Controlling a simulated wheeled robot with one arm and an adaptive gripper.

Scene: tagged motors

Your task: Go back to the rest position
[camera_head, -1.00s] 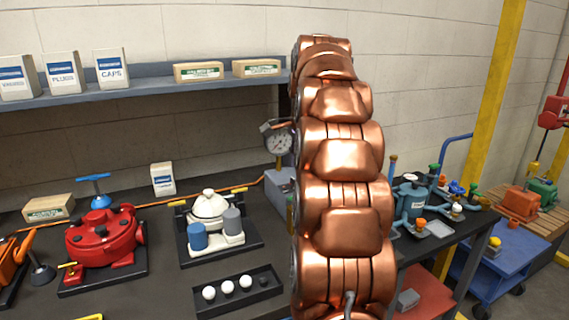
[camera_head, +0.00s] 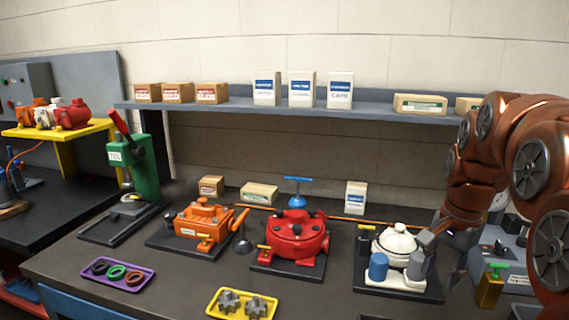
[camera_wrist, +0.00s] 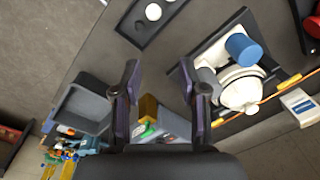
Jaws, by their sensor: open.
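My copper arm (camera_head: 490,150) reaches in from the right edge in the head view. My gripper (camera_head: 443,262) hangs beside the white motor (camera_head: 397,241), which sits on a black base with a blue and a grey cylinder in front. In the wrist view my gripper (camera_wrist: 166,92) has its two dark fingers spread, with nothing held between them. The white motor (camera_wrist: 240,88) lies to the right of the fingers there. Whether a finger touches the motor cannot be told from the head view.
A red motor (camera_head: 297,238) and an orange motor (camera_head: 200,226) stand left on the bench. A yellow tray (camera_head: 225,315) with gears and a purple tray (camera_head: 137,282) with rings lie in front. A green press (camera_head: 143,165) stands farther left. A shelf (camera_head: 240,107) with boxes runs behind.

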